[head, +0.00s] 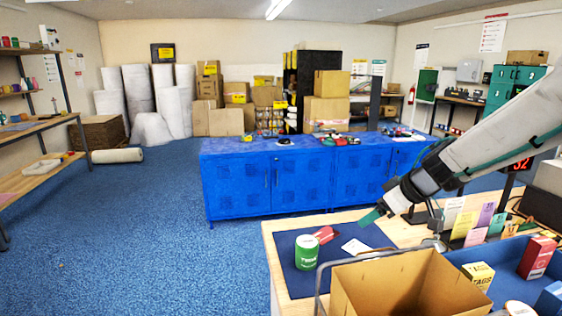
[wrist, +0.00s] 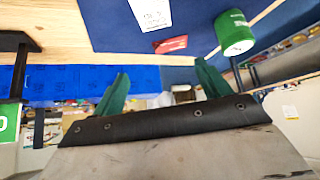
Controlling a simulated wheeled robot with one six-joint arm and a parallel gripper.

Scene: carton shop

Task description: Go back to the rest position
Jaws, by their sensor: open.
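My gripper (head: 376,214) hangs from the arm coming in from the right, above the back part of the wooden worktable (head: 282,285). Its green fingers are spread apart in the wrist view (wrist: 163,82), with nothing held between them. A green can (head: 306,252) stands on the dark blue mat (head: 290,238), left of and nearer than my gripper. A red item (head: 325,234) and a white card (head: 356,246) lie on the mat close by. The can (wrist: 234,32), red item (wrist: 171,45) and card (wrist: 152,12) also show in the wrist view, apart from the fingers.
An open carton (head: 400,285) stands at the table's front. A blue tray (head: 500,262) with small boxes is on the right, below a rack of coloured cards (head: 470,222). Blue cabinets (head: 300,182) stand behind; open floor (head: 150,230) lies left.

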